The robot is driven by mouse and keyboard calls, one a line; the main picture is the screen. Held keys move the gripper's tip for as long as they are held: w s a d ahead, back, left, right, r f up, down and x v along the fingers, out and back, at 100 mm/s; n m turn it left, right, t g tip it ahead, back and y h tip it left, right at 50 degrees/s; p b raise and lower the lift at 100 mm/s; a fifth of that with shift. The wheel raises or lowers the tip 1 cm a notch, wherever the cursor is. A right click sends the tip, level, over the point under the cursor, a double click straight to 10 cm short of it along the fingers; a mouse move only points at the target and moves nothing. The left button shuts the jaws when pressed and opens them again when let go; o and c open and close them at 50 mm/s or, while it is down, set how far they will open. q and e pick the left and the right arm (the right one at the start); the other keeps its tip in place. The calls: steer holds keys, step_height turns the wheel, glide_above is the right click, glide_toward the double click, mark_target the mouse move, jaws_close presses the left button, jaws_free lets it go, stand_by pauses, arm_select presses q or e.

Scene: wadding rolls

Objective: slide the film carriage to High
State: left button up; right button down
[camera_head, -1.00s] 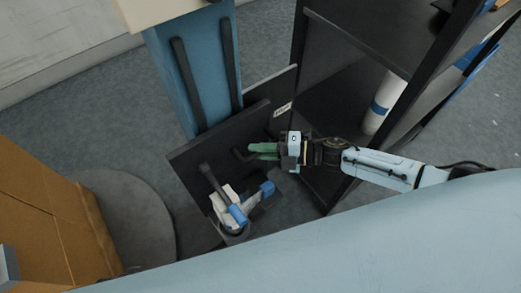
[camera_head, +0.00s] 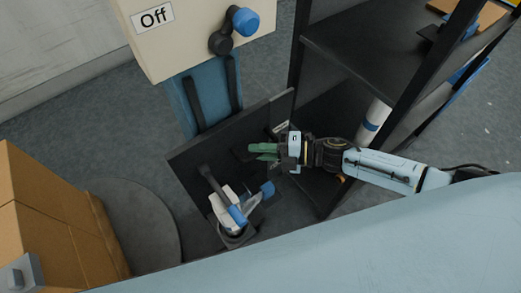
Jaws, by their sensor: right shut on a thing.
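The film carriage looks to be the dark plate (camera_head: 190,157) at the foot of a blue column (camera_head: 205,95) with two black slots. A small dark handle sticks out from it. My right gripper (camera_head: 263,151), with green fingers, comes in from the right and is shut at this handle; the fingers hide most of it. A white label (camera_head: 281,128) beside the gripper is partly hidden and unreadable. No High mark can be read.
A cream box (camera_head: 185,38) marked "Off", with a blue-knobbed lever (camera_head: 243,21), tops the column. A dark shelf rack (camera_head: 350,45) with a white roll (camera_head: 375,122) stands close by my right arm. Cardboard boxes (camera_head: 45,220) stand at the left.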

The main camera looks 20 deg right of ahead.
steer(key=shift+w+r, duration=0.2)
steer(key=shift+r, duration=0.25)
steer(key=c, duration=1.4)
jaws_free()
steer(key=shift+s, duration=0.15)
steer(key=shift+o, duration=0.2)
steer(key=shift+f, duration=0.15)
steer(key=shift+d, duration=0.1)
steer(key=shift+s+d, duration=0.15)
steer(key=shift+d, duration=0.05)
steer(key=v, duration=1.3)
steer(key=shift+p, duration=0.4)
steer(key=shift+a, duration=0.15)
